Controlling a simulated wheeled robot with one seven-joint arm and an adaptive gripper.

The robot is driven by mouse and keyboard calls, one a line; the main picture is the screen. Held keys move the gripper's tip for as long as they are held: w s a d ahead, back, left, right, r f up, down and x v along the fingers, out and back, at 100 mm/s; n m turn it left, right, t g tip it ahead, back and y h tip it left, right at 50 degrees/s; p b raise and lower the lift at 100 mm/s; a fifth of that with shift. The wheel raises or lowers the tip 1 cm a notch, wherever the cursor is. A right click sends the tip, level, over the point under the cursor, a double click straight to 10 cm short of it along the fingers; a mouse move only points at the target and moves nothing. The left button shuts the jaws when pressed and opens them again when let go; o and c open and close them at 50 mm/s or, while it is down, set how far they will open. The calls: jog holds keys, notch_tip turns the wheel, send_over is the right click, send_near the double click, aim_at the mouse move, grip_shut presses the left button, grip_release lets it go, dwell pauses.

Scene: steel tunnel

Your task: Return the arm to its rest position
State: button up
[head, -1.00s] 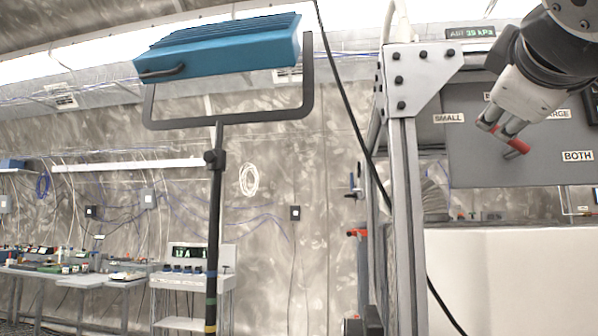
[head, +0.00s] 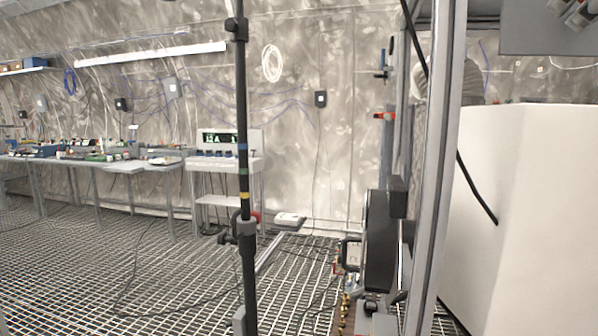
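Only the tip of my gripper (head: 574,12) shows, cut off by the top right corner of the head view. Its grey fingers with a little red stand in front of a grey panel (head: 535,35). The rest of my arm is outside the picture. Nothing can be seen held in the fingers, but too little shows to tell how far apart they are.
A black lamp pole (head: 242,130) stands in front. A metal frame post (head: 435,190) and a large white block (head: 535,210) stand at the right. A workbench (head: 95,165) and a white cart (head: 228,165) line the back wall. Grating floor (head: 120,265) is open at left.

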notch_tip(320, 180, down, 18)
jog(key=a+m+g+y, duration=0.1)
jog(key=m+g+y, duration=0.1)
jog(key=g+y, duration=0.15)
jog(key=s+a+f+m+g+y, duration=0.1)
jog(key=s+a+f+g+y, duration=0.15)
jog(key=s+f, duration=0.45)
jog(key=s+a+f+g+y, duration=0.1)
jog(key=s+a+f+g, duration=0.25)
jog(key=f, duration=0.65)
jog(key=s+a+f+m+g+y, duration=0.1)
jog(key=s+a+f+g+y, duration=0.2)
jog(key=f, duration=0.6)
notch_tip(320, 180, up, 16)
jog(key=t+h+p, duration=0.1)
jog(key=t+p, duration=0.1)
jog(key=p, duration=1.2)
jog(key=shift+s+r+n, duration=0.2)
jog(key=shift+s+n, duration=0.1)
jog(key=shift+d+p, duration=0.15)
jog(key=shift+p, duration=0.15)
